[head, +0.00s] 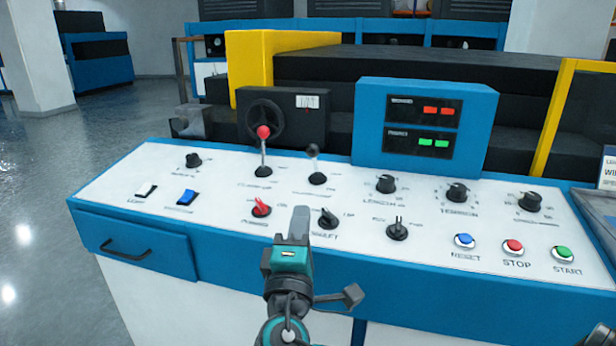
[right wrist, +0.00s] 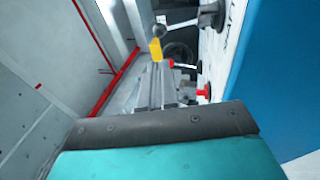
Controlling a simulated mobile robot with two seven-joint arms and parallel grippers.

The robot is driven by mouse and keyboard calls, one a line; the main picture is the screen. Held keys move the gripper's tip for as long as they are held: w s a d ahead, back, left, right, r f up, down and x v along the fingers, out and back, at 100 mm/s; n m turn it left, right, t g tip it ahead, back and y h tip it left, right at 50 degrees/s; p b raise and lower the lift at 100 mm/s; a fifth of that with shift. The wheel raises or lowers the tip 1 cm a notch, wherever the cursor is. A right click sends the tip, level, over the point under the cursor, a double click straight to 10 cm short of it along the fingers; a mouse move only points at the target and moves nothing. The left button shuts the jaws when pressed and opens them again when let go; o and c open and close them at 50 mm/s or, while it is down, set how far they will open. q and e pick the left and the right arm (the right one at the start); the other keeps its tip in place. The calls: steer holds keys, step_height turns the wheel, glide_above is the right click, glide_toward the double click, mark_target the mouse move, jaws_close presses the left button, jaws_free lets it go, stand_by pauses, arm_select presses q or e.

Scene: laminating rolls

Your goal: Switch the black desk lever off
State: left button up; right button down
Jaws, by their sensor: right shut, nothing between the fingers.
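The black desk lever (head: 313,151) is a short stick with a dark ball knob, on a dark round base in the white sloped desk top (head: 120,190). It stands near upright, its knob slightly left of its base. In the right wrist view, the dark ball lever (right wrist: 161,30) sticks out sideways from the white panel. My right gripper (head: 300,215) is shut and empty, over the desk's front edge, in front of the lever and apart from it. My left gripper is not in view.
A red-ball lever (head: 263,133) stands just left of the black one. A red switch (head: 261,207) and black rotary knobs (head: 328,218) lie close to my right gripper. The blue display box (head: 425,120) rises behind. RESET, STOP and START buttons (head: 513,246) are at the right.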

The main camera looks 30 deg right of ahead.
mark_target(312, 155)
steer(key=p+x, duration=0.1)
steer(key=x, duration=1.2)
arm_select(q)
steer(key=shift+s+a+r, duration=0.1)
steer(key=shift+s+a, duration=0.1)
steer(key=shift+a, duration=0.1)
arm_select(e)
steer(key=shift+w+d+r, duration=0.1)
steer(key=shift+w+d, duration=0.2)
steer(key=shift+d, duration=0.05)
arm_select(q)
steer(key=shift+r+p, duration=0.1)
steer(key=shift+p, duration=0.25)
arm_select(e)
steer(key=shift+r, duration=0.1)
